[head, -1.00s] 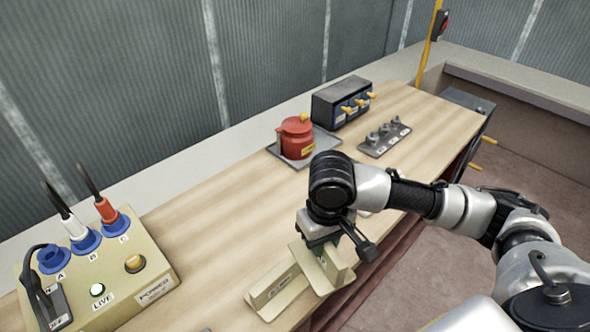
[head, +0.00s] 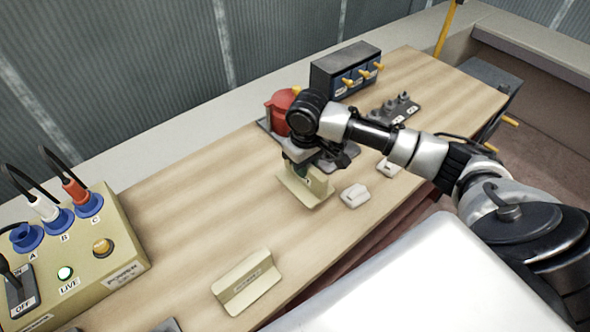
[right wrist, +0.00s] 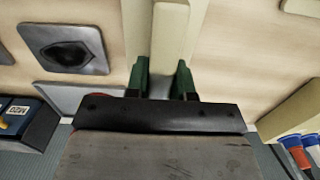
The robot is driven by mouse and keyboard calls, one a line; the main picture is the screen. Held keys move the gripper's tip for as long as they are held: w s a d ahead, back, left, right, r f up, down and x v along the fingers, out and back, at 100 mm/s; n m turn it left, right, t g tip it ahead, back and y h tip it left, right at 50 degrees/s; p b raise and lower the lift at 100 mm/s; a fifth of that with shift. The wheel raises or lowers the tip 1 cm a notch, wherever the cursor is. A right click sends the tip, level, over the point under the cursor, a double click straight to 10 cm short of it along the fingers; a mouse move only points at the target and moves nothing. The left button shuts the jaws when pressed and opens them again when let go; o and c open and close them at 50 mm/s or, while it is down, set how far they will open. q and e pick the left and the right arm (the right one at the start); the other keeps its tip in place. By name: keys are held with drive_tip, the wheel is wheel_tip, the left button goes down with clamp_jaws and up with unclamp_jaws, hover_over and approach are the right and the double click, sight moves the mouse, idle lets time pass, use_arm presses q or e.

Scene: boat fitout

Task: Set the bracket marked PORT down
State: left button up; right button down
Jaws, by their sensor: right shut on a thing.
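My right gripper (head: 300,165) is shut on a cream angled bracket (head: 312,190), over the middle of the wooden bench (head: 190,215). In the right wrist view the bracket (right wrist: 171,35) sits between the green fingertips (right wrist: 162,80). No readable mark shows on it, so I cannot tell whether it is PORT. I cannot tell whether its lower edge touches the bench. A second cream bracket (head: 248,284) lies on the bench nearer the front, apart from the gripper; its label is too small to read. My left gripper is not in view.
A red container (head: 278,110) on a grey tray stands just behind my right gripper. A dark switch box (head: 346,70) is at the back. Small white pieces (head: 354,195) lie right of the held bracket. A power box (head: 95,245) with plugs is at left. Bench between is clear.

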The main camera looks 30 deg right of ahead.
sight(296, 175)
drive_tip(key=shift+w+a+f, duration=0.15)
drive_tip(key=shift+w+f, duration=0.25)
drive_tip(key=shift+w, duration=0.25)
drive_tip(key=shift+w+a+f, duration=0.15)
drive_tip(key=shift+w+f, duration=0.2)
drive_tip(key=shift+w, duration=0.25)
drive_tip(key=shift+w+a+f, duration=0.1)
drive_tip(key=shift+w+f, duration=0.1)
drive_tip(key=shift+f, duration=0.25)
wheel_tip(296, 175, down, 2)
drive_tip(key=shift+f+p, duration=0.25)
drive_tip(key=shift+p, duration=0.3)
drive_tip(key=shift+f, duration=0.5)
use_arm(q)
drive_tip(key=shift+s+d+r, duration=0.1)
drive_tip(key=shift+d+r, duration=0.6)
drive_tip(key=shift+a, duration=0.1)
use_arm(e)
drive_tip(key=c, duration=1)
unclamp_jaws()
drive_tip(key=shift+f, duration=0.15)
drive_tip(key=shift+o, duration=0.2)
